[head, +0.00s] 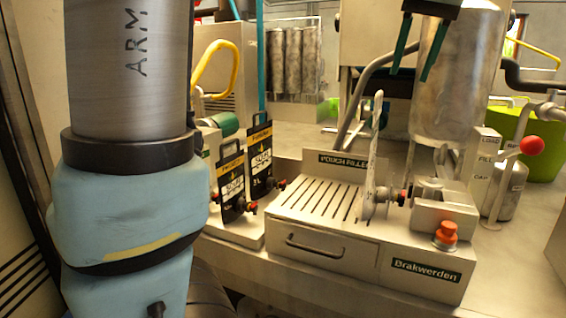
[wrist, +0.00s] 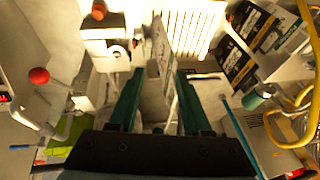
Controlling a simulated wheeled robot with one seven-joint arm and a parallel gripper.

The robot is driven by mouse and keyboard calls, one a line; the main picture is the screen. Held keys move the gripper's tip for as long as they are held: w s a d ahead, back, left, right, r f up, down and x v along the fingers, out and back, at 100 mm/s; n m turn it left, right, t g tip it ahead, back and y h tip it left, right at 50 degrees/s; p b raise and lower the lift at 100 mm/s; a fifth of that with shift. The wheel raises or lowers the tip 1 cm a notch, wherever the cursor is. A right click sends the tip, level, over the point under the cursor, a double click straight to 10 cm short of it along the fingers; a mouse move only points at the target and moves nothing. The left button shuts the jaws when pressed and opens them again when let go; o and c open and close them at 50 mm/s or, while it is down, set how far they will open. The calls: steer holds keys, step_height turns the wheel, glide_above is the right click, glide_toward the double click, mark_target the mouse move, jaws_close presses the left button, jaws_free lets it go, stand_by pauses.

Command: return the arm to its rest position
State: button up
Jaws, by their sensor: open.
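My gripper (head: 408,76) hangs at the top of the head view, right of the middle, with its two green fingers pointing down and apart. In the wrist view my gripper (wrist: 160,72) is open, and nothing is visibly gripped. A thin pale upright pouch (head: 375,165) stands at the pouch filler (head: 325,205), below the fingers and clear of them in the head view. In the wrist view the pouch (wrist: 162,45) shows beyond and between the fingertips. My grey and blue arm fills the left of the head view.
A metal tank (head: 460,75) stands close behind and right of my gripper. A red-knobbed lever (head: 531,146) and a green bin (head: 540,140) are at the right. Black-labelled pouches (head: 245,170) stand left of the filler. An orange button (head: 446,234) is at its front.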

steer(key=w+a+f+n+g+p, duration=0.1)
steer(key=w+a+f, duration=0.2)
steer(key=a+f, duration=0.45)
steer(key=w+a+f+g+p, duration=0.1)
steer(key=w+a+f, duration=0.2)
steer(key=a+f, duration=0.4)
steer(key=s+a+f+n+p, duration=0.1)
steer(key=s+a+f, duration=0.2)
steer(key=a+f, duration=0.4)
steer(key=s+a+f+n+g+p, duration=0.1)
steer(key=s+a+f+n, duration=0.1)
steer(key=s+a+f, duration=0.2)
steer(key=a+f, duration=0.3)
steer(key=shift+a+f, duration=0.25)
steer(key=shift+f, duration=0.1)
steer(key=shift+s, duration=0.1)
